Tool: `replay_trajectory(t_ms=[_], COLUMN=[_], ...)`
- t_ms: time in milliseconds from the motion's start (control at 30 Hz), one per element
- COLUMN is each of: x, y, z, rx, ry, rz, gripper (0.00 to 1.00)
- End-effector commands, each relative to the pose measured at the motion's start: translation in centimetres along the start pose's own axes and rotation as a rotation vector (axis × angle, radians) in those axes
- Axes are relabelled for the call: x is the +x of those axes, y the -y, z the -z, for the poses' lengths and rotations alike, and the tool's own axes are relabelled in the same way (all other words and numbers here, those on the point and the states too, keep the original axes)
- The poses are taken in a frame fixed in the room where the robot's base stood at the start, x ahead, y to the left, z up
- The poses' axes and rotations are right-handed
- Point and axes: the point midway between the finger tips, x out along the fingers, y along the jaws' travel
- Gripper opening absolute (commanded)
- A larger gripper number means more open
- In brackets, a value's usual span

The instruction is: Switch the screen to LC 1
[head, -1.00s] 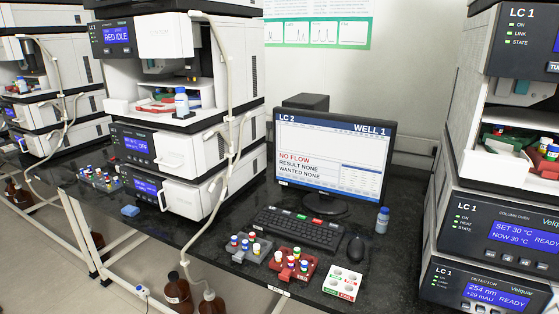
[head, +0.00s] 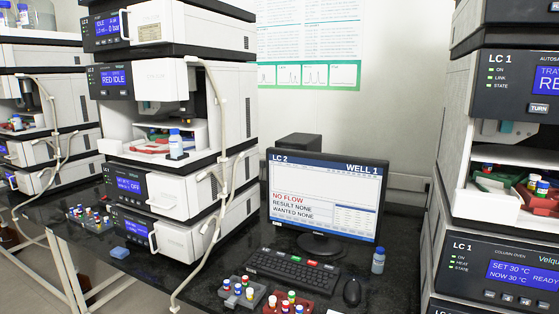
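The monitor (head: 325,195) stands on the black bench in the middle of the head view. Its screen reads LC 2 at top left and WELL 1 at top right, with NO FLOW in red, RESULT NONE and WANTED NONE. The black keyboard (head: 293,270) lies in front of it, with a few red and green keys along its back edge. A black mouse (head: 352,291) lies right of the keyboard. The instrument stack labelled LC 1 (head: 500,245) stands at the right edge. My gripper is not in view.
Racks of coloured vials (head: 240,292) and a red vial rack (head: 290,304) lie in front of the keyboard. A small bottle (head: 378,260) stands right of the monitor. Another instrument stack (head: 170,150) with a pale hose stands left.

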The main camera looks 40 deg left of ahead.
Motion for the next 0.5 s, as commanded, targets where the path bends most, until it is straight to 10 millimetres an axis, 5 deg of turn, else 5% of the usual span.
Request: replay_trajectory(t_ms=[167,500], x=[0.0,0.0], y=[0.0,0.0], z=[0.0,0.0], rx=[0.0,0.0], ry=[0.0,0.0], rz=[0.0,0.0], gripper=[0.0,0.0])
